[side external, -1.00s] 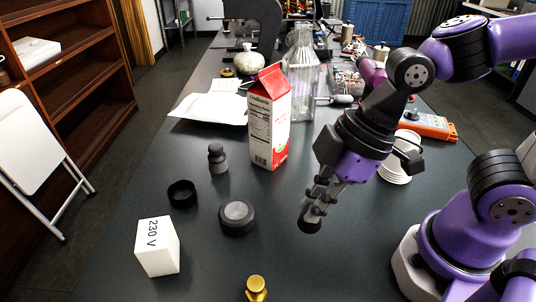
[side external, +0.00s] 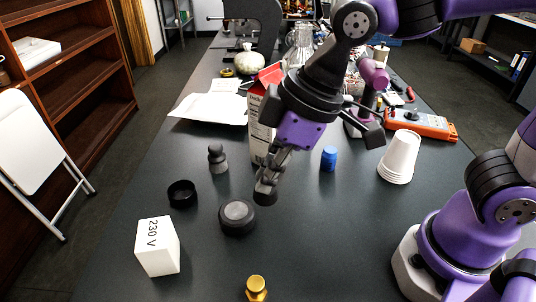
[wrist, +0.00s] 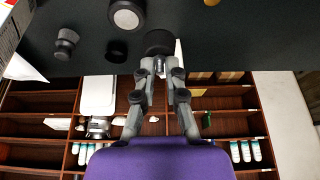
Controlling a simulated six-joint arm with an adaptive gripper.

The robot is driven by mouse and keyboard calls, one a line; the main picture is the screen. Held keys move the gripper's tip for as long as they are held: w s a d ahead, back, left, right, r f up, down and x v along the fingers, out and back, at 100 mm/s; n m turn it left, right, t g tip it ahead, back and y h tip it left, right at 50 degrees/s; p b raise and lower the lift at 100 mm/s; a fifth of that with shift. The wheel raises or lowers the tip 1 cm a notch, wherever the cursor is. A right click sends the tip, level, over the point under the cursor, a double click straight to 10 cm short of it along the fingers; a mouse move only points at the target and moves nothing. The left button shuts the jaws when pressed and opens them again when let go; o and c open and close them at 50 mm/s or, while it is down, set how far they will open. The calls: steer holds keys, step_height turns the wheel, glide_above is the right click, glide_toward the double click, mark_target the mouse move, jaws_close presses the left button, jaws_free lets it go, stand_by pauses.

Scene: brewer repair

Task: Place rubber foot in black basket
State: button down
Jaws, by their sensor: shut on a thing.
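My gripper (side external: 270,178) is shut on a small dark round piece, taken to be the rubber foot (side external: 265,195). It holds the piece above the table, up and to the right of a thick black disc with a grey top. In the wrist view the rubber foot (wrist: 160,40) sits at the tips of my gripper (wrist: 160,66). A small black open ring or cup, likely the black basket (side external: 182,193), stands on the table further left. The basket also shows in the wrist view (wrist: 117,51), left of the held foot.
A grey knobbed piece (side external: 218,159), a white 230 V box (side external: 158,247) and a brass piece (side external: 256,288) stand around. A carton (side external: 258,128) is behind my gripper; a blue piece (side external: 329,158) and white cups (side external: 400,157) are right.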

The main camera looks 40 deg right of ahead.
steer(key=w+a+m, duration=0.2)
steer(key=w+a, duration=0.1)
steer(key=w, duration=0.8)
steer(key=m+h, duration=0.1)
steer(key=m, duration=0.2)
glide_above(177, 195)
steer(key=s, duration=0.2)
step_height(177, 195, down, 3)
steer(key=shift+t, duration=0.4)
steer(key=shift+d+f, duration=0.2)
steer(key=shift+f, duration=2.35)
steer(key=shift+d+f, duration=0.2)
steer(key=shift+f, duration=2.35)
steer(key=c, duration=0.9)
jaws_free()
steer(key=shift+o, duration=0.2)
steer(key=shift+r, duration=0.1)
step_height(177, 195, up, 7)
